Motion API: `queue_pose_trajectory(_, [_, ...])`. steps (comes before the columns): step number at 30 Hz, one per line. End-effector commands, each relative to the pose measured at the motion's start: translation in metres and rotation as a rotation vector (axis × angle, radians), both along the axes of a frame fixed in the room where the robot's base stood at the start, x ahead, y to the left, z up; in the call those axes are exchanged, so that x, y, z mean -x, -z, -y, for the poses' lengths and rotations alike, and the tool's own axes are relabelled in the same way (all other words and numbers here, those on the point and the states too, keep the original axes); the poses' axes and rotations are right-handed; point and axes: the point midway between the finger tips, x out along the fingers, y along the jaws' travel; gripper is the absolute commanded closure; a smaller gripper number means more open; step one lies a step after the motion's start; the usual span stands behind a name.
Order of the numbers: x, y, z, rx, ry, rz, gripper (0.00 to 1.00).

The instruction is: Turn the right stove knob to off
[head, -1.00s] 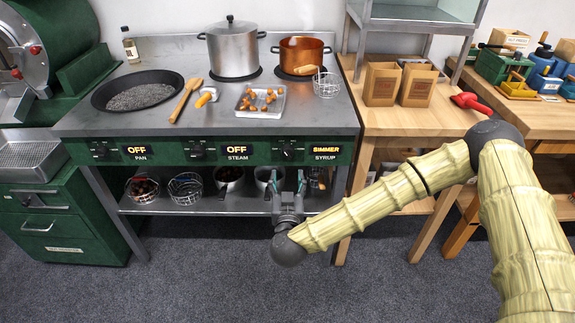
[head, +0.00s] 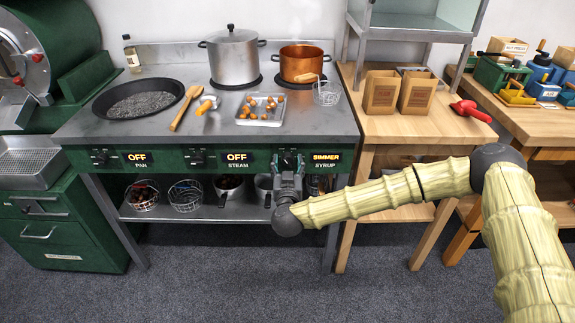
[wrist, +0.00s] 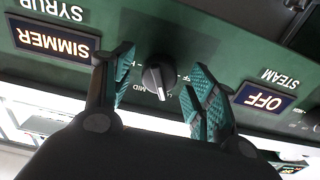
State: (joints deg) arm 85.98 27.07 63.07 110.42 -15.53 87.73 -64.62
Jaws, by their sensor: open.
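The right stove knob (wrist: 159,76) is a dark round knob with a light pointer face on the green front panel. The wrist view is upside down, and there the label beside it reads SIMMER (wrist: 54,42) under SYRUP. In the head view the SIMMER display (head: 326,158) is at the panel's right end. My gripper (head: 288,163) is in front of the knob and largely hides it. In the wrist view my gripper (wrist: 154,88) is open, with one teal-padded finger on each side of the knob. I cannot tell whether either finger touches it.
The middle STEAM display (head: 237,158) and left PAN display (head: 139,159) both read OFF. A copper pot (head: 304,63) stands above on the stove (head: 330,121). Wire baskets and dark-handled pots sit on the shelf below. A wooden table (head: 384,124) adjoins on the right.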

Motion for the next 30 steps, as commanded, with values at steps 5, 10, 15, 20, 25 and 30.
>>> queue_pose_trajectory(5, [-0.0007, 0.0000, 0.0000, 0.000, 0.000, 0.000, 0.43])
queue_pose_trajectory(10, [-0.0005, -0.0001, -0.0001, 0.000, 0.000, 0.000, 0.59])
queue_pose_trajectory(15, [-0.0004, -0.0001, -0.0002, 0.000, 0.000, 0.000, 0.89])
queue_pose_trajectory(20, [-0.0004, -0.0006, -0.0003, 0.001, 0.000, 0.001, 0.89])
queue_pose_trajectory(25, [-0.0005, -0.0023, -0.0008, 0.014, -0.001, 0.002, 0.89])
queue_pose_trajectory(30, [-0.0007, -0.0046, -0.0010, 0.047, -0.002, 0.003, 0.89])
